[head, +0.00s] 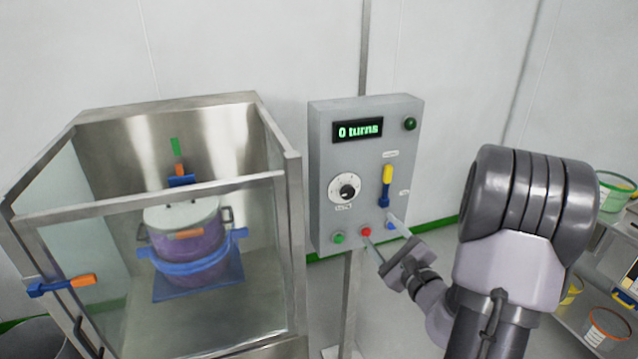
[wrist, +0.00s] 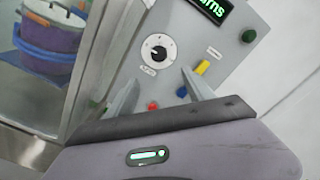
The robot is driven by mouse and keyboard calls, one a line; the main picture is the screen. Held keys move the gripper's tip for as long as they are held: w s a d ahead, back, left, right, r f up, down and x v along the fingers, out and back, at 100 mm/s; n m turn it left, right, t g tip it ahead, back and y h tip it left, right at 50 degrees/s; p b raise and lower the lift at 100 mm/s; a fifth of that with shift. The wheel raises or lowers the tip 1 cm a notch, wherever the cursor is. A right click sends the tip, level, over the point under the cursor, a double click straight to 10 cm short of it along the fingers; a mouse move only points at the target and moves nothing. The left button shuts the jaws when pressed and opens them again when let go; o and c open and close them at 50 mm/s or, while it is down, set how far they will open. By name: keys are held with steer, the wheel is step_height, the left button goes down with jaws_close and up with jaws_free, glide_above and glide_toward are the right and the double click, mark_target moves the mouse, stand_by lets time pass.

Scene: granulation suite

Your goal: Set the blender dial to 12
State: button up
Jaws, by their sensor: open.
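The blender dial (head: 347,190) is a black knob on a white round scale, on the front of a grey control box (head: 325,228). The scale marks are too small to read. The display (head: 357,130) above it reads "0 turns". In the wrist view the dial (wrist: 157,52) is beyond my fingertips, a little above the gap between them. My gripper (head: 382,238) is open and empty, in front of the lower right part of the box, below and right of the dial. It also shows in the wrist view (wrist: 160,88), fingers apart.
A yellow and blue lever (head: 387,180) is right of the dial. Green (head: 338,238), red (head: 366,232) and blue (head: 391,225) buttons lie along the lower edge, close to my fingers. A glass enclosure (head: 292,235) with a purple drum (head: 190,248) stands left. Shelves (head: 590,325) stand right.

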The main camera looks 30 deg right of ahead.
mark_target(349, 194)
steer(key=b+x, duration=0.1)
steer(key=x, duration=1.5)
steer(key=shift+w+a+r, duration=0.1)
steer(key=shift+w+a, duration=0.05)
steer(key=shift+w, duration=0.1)
jaws_close()
